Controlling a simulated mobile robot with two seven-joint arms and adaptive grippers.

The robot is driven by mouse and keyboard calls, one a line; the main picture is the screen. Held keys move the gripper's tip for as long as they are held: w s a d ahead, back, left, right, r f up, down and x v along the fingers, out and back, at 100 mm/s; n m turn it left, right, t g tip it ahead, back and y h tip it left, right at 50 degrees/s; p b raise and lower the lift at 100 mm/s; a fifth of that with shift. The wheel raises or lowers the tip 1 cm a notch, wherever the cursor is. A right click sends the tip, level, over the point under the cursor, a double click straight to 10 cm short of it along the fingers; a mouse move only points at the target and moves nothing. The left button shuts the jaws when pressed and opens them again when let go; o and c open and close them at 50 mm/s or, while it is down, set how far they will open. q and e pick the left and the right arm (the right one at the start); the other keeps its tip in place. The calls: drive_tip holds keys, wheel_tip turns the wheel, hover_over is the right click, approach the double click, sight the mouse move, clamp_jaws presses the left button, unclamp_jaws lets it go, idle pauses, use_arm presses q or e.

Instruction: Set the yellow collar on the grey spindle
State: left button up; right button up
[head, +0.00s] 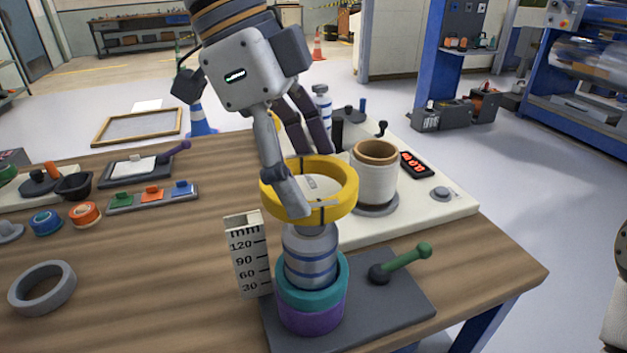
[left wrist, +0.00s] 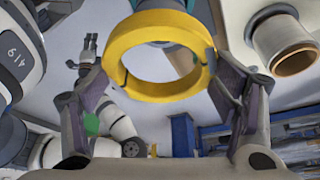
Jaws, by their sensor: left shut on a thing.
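The yellow collar (head: 341,208) is held roughly level by my left gripper (head: 291,190), which is shut on its rim; it also shows between the fingers in the left wrist view (left wrist: 130,85). The grey spindle (head: 311,258) stands upright below the collar on a dark base plate (head: 405,305). A purple collar (head: 311,312) and a teal collar (head: 312,292) are stacked around its lower part. The collar hides the spindle's top, so I cannot tell whether they touch. My right gripper (left wrist: 89,46) shows small in the left wrist view; its opening is unclear.
A height scale (head: 248,258) stands close left of the spindle, and a green-handled lever (head: 405,260) is at its right. Behind is a white unit with a cream cup (head: 375,178).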

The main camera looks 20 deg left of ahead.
use_arm(q)
drive_tip(key=shift+w+d, duration=0.1)
drive_tip(key=shift+w, duration=0.05)
drive_tip(key=shift+s+f, duration=0.2)
drive_tip(key=shift+f, duration=0.8)
drive_tip(key=shift+w+f, duration=0.1)
drive_tip(key=shift+f, duration=5.1)
drive_tip(key=o, duration=1.2)
